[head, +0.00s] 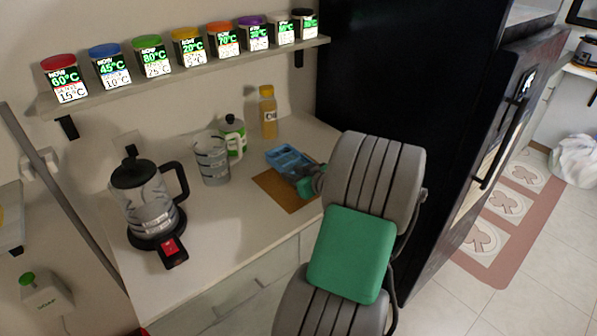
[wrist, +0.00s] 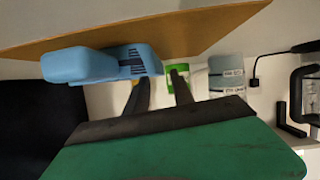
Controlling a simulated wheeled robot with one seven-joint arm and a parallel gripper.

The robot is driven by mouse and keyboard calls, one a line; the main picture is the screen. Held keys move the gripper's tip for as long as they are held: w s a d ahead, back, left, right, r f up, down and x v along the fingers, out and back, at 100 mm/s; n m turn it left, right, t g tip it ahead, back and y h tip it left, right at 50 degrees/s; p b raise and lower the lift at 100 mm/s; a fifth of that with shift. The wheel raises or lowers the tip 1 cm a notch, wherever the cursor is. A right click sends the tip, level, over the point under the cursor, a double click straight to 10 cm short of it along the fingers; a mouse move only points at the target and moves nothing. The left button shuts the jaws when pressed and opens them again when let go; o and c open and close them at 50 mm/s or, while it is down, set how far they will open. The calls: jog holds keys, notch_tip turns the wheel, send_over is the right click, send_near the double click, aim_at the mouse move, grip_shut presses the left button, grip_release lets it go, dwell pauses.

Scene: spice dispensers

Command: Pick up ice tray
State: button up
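The blue ice tray (head: 287,158) lies on a brown board (head: 276,193) on the counter, at its right end. It shows in the upper left of the wrist view (wrist: 85,66), with one end near my fingertips. My gripper (wrist: 161,78) is at the tray's near right end. Its two dark fingers are apart, and I see nothing held between them. The tray's end covers part of the left finger's tip in the wrist view, so I cannot tell whether they touch.
A kettle (head: 148,203) is at the left. A shelf (head: 190,78) with several spice dispensers hangs above. A black fridge (head: 410,85) is at the right.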

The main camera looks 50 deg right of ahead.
jog(key=x, duration=0.3)
jog(key=shift+w+f, duration=0.25)
jog(key=shift+w, duration=0.05)
grip_shut()
jog(key=shift+r, duration=0.1)
dwell(1.0)
